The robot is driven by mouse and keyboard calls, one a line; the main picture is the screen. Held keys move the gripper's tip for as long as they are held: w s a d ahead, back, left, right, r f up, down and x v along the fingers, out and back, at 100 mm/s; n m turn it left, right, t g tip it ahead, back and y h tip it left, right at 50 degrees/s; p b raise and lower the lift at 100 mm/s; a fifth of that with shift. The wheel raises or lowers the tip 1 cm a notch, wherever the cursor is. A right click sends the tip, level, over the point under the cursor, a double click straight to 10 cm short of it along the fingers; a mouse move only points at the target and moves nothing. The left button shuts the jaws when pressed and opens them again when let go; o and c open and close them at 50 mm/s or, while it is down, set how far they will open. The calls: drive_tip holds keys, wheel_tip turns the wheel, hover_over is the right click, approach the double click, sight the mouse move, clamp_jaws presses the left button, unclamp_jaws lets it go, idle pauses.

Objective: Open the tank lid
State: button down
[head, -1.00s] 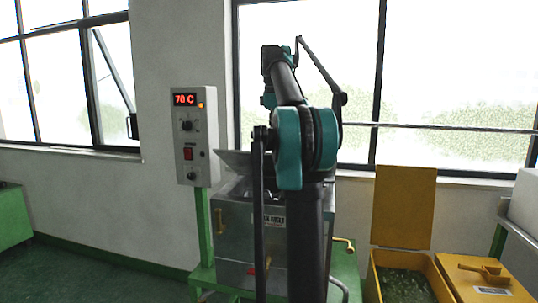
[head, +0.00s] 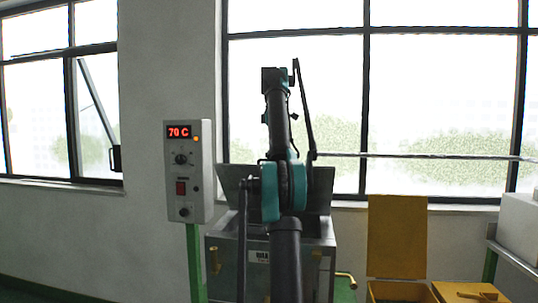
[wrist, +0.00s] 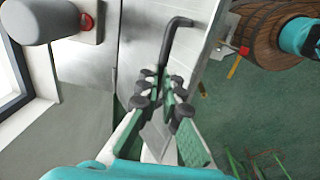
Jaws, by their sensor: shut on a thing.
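The metal tank (head: 228,262) stands behind my arm in the head view, with a label on its front. Its grey lid (head: 236,180) is raised and tilted up at the back, partly covered by my arm. My gripper cannot be made out in the head view. In the wrist view my gripper (wrist: 162,88) is shut on a dark bent handle (wrist: 172,42). The handle runs up from between the fingertips beside a grey metal surface (wrist: 140,35) that looks like the lid.
A control box (head: 188,190) reading 70 C stands left of the tank on a green post (head: 194,255). A yellow bin with a raised lid (head: 397,235) is at the right. Windows and a wall are close behind.

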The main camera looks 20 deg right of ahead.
drive_tip(key=shift+w+d+f, duration=0.3)
drive_tip(key=shift+w+d, duration=0.35)
drive_tip(key=shift+w, duration=0.05)
drive_tip(key=c, duration=1.3)
unclamp_jaws()
drive_tip(key=shift+w+d+f, duration=0.2)
drive_tip(key=shift+w+f, duration=0.05)
drive_tip(key=shift+w, duration=0.1)
drive_tip(key=shift+c, duration=0.2)
drive_tip(key=shift+s+a, duration=0.1)
drive_tip(key=shift+a, duration=0.1)
drive_tip(key=shift+c, duration=0.5)
drive_tip(key=shift+s, duration=0.1)
